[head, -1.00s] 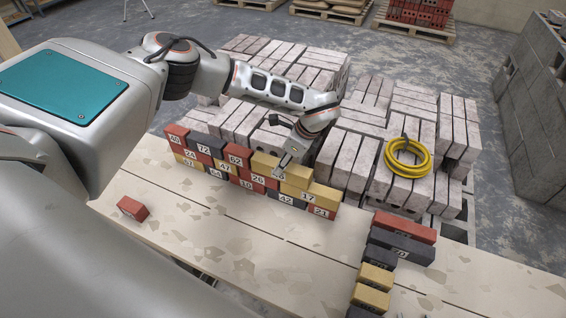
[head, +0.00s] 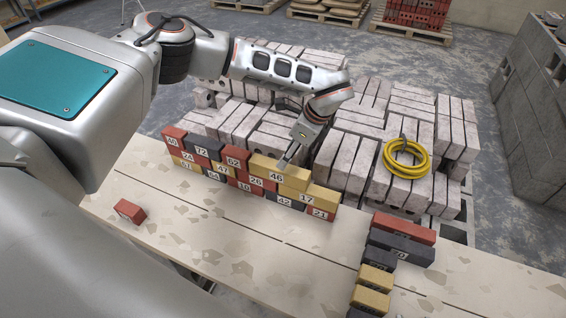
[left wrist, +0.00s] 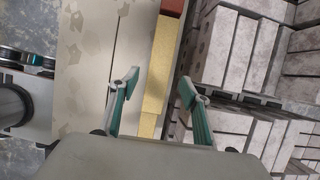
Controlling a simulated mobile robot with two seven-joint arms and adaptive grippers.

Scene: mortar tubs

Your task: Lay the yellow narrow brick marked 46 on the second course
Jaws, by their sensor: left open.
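The yellow brick marked 46 (head: 276,175) lies in the top row of the wall, right of the red brick marked 52 (head: 234,160) and above the bricks marked 26 (head: 256,184) and 17 (head: 308,199). My left gripper (head: 287,160) is open just above brick 46, its fingertips close to the brick's top. In the left wrist view my left gripper (left wrist: 158,88) has its two fingers apart, with yellow brick (left wrist: 155,72) between and beyond them. Whether a finger touches it I cannot tell. My right gripper is not in view.
A loose red brick (head: 130,211) lies on the plank table (head: 230,250) at the left. A line of red, dark and yellow bricks (head: 390,250) stands at the right. Stacked grey blocks (head: 350,155) with a coiled yellow hose (head: 406,172) are behind the wall.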

